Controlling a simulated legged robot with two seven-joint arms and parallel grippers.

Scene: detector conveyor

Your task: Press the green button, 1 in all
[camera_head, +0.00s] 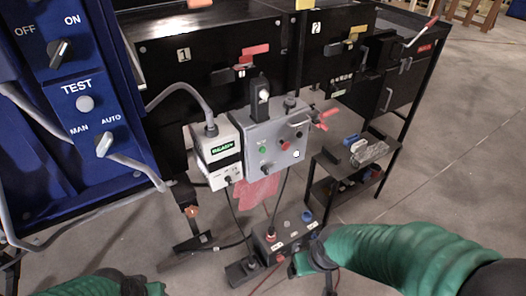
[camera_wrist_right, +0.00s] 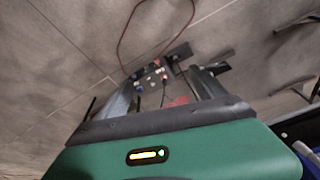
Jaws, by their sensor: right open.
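The small green button (camera_head: 263,150) is on the front face of a grey control box (camera_head: 274,165), left of a red button (camera_head: 283,146). My right gripper (camera_head: 312,266) is low at the bottom centre, below and to the right of the box, clear of the button. In the right wrist view its two fingers (camera_wrist_right: 160,92) are spread apart with nothing held between them. My left arm's green sleeve and the dark end of my left gripper (camera_head: 132,286) show at the bottom left; its fingers are not clear.
A white box with a green display (camera_head: 222,148) stands left of the grey box. A blue switch panel (camera_head: 75,75) fills the left. A floor-level button box (camera_head: 283,240) with cables lies below, near my right gripper. A small shelf (camera_head: 340,165) stands right.

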